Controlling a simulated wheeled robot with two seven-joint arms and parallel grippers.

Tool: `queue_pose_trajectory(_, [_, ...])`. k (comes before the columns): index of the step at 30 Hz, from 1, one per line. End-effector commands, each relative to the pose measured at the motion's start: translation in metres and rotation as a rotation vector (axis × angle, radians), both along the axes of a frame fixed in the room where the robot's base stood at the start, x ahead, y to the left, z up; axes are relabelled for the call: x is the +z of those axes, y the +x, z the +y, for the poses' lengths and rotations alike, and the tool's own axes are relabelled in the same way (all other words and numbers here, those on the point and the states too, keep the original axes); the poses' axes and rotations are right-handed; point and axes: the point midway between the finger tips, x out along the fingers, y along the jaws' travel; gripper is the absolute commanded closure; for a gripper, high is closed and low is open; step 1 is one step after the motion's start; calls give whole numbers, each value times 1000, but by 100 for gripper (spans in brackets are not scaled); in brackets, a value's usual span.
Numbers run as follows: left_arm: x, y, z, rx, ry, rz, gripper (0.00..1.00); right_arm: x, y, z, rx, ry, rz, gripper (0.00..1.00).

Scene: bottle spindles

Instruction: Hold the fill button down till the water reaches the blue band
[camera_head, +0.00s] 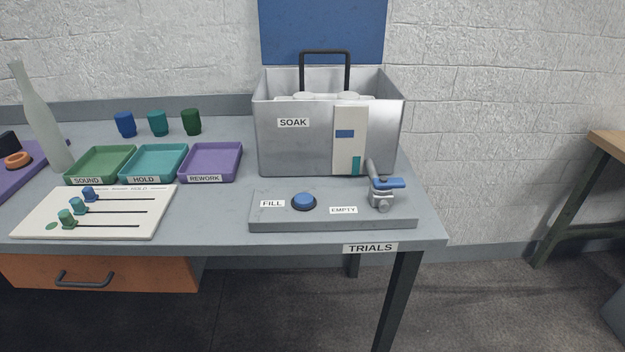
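The blue round fill button (304,201) sits in a dark ring on a grey panel (280,223), right of a FILL label. The steel SOAK tank (280,150) stands behind the panel. Its front has a pale level strip (349,115) with a blue band (344,134) at mid-height. A teal column (356,165) shows low in the strip, below the band. A tap with a blue lever (388,183) stands at the right of the panel, near the EMPTY label. Neither of my grippers is in view, and nothing touches the button.
Green, teal and purple trays (238,164) lie left of the tank, with several coloured cups (158,123) behind them. A white slider board (150,220) lies in front. A pale bottle (40,120) stands at the left. The space above the panel is clear.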

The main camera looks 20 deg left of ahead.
Motion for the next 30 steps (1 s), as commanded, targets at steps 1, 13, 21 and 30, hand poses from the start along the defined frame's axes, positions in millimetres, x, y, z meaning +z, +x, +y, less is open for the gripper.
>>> queue_pose_trajectory(1, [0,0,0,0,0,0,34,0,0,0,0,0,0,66])
queue_pose_trajectory(13, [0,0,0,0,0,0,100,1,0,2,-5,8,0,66])
queue_pose_trajectory(21, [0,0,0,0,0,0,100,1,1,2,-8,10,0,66])
queue_pose_trajectory(30, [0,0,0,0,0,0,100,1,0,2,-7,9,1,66])
